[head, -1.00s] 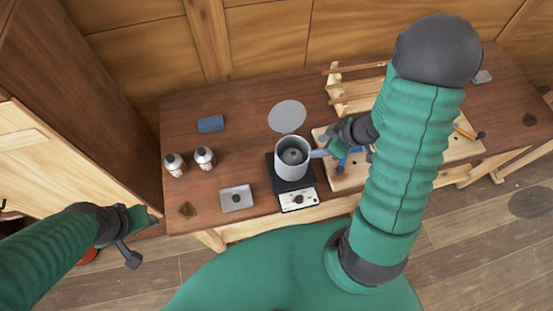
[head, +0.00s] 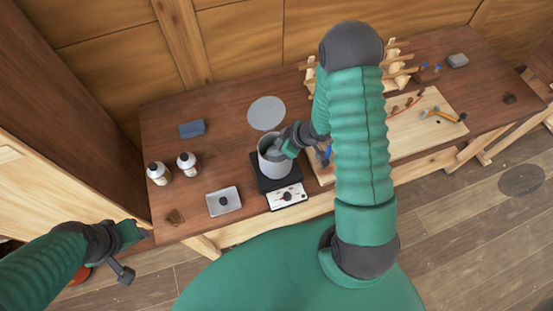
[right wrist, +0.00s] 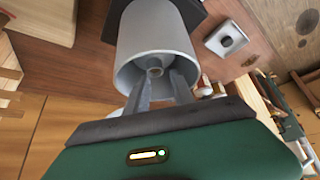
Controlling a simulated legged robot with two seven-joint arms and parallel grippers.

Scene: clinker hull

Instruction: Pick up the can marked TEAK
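My right gripper (head: 273,152) is at the mouth of a grey pot (head: 271,167), well right of the cans. In the right wrist view its two fingers (right wrist: 160,82) are apart and reach into the pot (right wrist: 155,35), either side of a small round knob inside. My left gripper (head: 138,234) hangs off the table's front left corner; its fingers are unclear.
The pot stands on a black hot plate (head: 286,196). A grey metal tray (head: 214,207), a blue block (head: 192,128) and a grey disc (head: 266,113) lie around it. A board (head: 410,125) with tools and a wooden rack fill the right. A wooden panel borders the left.

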